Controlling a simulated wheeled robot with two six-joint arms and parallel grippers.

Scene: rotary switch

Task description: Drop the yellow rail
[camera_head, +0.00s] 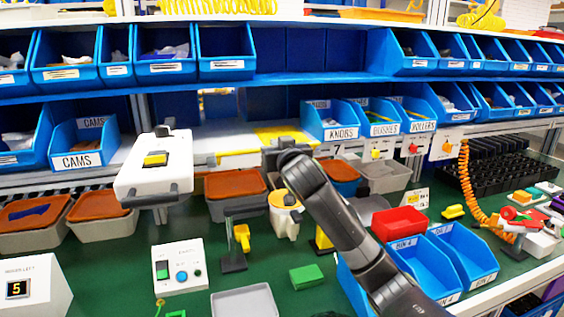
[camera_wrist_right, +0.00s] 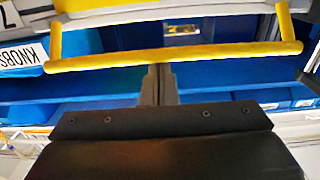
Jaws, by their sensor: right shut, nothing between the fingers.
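The yellow rail (camera_wrist_right: 220,53) is a bar with an upright post at each end, crossing the upper part of the right wrist view. My right gripper (camera_wrist_right: 158,70) is shut and empty; its narrow fingertips point at the rail's middle, right at its lower edge. I cannot tell whether they touch it. My left gripper is not in view.
A white panel with a yellow button (camera_head: 155,160) stands at the left. Blue bins (camera_head: 333,131) line the shelf beside my right gripper. A KNOBS label (camera_wrist_right: 18,58) shows at the wrist view's left. Tubs, a green block (camera_head: 306,276) and a red bin (camera_head: 400,222) occupy the green bench.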

